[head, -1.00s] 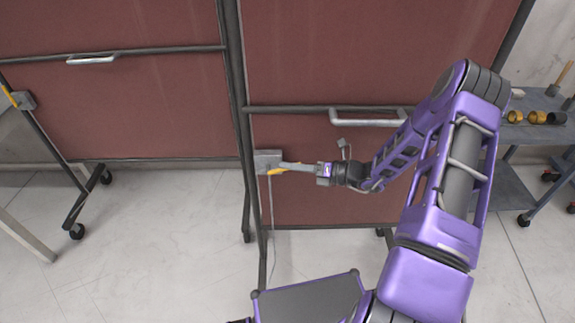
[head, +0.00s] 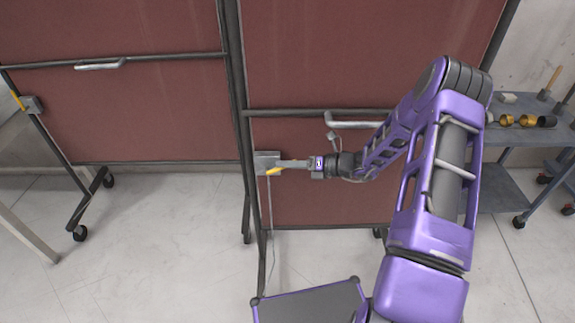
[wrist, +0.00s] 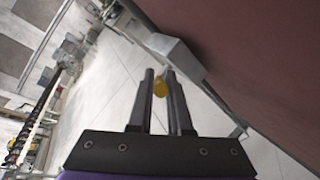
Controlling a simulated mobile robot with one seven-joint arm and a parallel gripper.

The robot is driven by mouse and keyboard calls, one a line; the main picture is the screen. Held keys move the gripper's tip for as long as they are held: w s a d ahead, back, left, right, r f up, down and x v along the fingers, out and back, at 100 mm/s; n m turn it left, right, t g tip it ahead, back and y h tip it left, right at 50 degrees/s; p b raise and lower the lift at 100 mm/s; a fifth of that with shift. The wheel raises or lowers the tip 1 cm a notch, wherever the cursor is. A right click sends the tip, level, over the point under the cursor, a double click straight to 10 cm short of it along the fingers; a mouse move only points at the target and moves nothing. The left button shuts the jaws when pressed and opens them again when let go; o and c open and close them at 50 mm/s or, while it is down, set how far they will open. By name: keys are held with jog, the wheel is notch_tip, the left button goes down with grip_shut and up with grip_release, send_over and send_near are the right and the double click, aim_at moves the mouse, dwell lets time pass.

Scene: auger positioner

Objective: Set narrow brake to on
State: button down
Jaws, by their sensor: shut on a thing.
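A grey brake box (head: 266,158) is fixed to the left edge post of the right-hand red panel, at mid-picture in the head view. Its yellow lever (head: 273,171) shows just below my gripper's fingertips. My gripper (head: 282,164) reaches in from the right and is shut on the lever. In the wrist view, the lever's yellow end (wrist: 160,88) lies between the two dark fingers of my gripper (wrist: 161,78). The grey box (wrist: 174,52) is just beyond them. The fingers hide part of the lever, so its exact angle is unclear.
A second brake box (head: 33,104) with a raised yellow lever (head: 18,101) sits on the left panel's far edge. The right panel's metal handle (head: 350,120) is just above my forearm. A grey cart (head: 515,135) with tools stands at right. Floor (head: 160,215) at left is clear.

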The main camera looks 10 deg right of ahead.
jog(key=c, duration=0.8)
grip_release()
jog(key=shift+c, duration=0.2)
jog(key=shift+d, duration=0.1)
jog(key=v, duration=1.7)
jog(key=shift+d, duration=0.1)
